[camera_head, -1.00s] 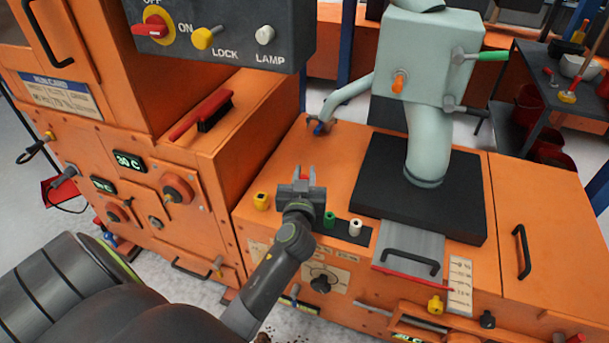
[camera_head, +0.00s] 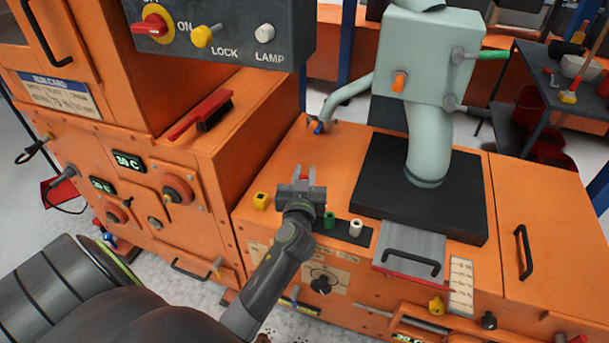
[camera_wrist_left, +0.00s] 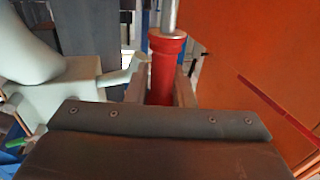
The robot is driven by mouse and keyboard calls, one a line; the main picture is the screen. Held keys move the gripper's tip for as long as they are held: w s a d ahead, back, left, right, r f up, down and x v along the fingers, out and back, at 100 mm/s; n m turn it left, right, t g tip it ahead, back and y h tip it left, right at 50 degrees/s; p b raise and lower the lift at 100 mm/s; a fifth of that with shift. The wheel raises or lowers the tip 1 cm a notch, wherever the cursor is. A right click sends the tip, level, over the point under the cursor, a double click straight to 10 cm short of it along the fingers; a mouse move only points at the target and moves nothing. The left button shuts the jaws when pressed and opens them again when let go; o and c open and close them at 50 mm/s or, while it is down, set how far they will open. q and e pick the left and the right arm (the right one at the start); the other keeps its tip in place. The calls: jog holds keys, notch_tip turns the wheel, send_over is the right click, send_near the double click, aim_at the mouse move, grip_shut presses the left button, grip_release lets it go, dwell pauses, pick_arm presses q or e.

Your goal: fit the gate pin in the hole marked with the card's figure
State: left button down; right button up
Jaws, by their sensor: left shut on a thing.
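My left gripper (camera_head: 304,176) is shut on a red-handled pin (camera_wrist_left: 163,75) with a silver shaft. In the left wrist view it sits between the fingers; in the head view it is mostly hidden. The gripper is above the orange deck, near the green and white knobs. A slide gate (camera_head: 412,243) with a black handle lies below the grey spout, with a pale marked strip (camera_head: 461,286) to its right. The run card (camera_head: 58,94) is on the orange cabinet at left; its text is too blurred to read. I cannot make out the holes. My right gripper is out of view.
A grey switch panel (camera_head: 220,30) overhangs at the upper left. A red brush (camera_head: 204,115) lies on the cabinet ledge. The grey spout (camera_head: 426,100) stands on a black plate (camera_head: 380,190). A yellow knob (camera_head: 261,201) is left of the gripper. The deck behind the gripper is clear.

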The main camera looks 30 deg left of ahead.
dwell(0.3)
pick_arm(q)
jog(key=shift+f+b, duration=2.35)
jog(key=shift+b, duration=0.45)
jog(key=c, duration=1.2)
grip_release()
jog(key=shift+o, duration=0.2)
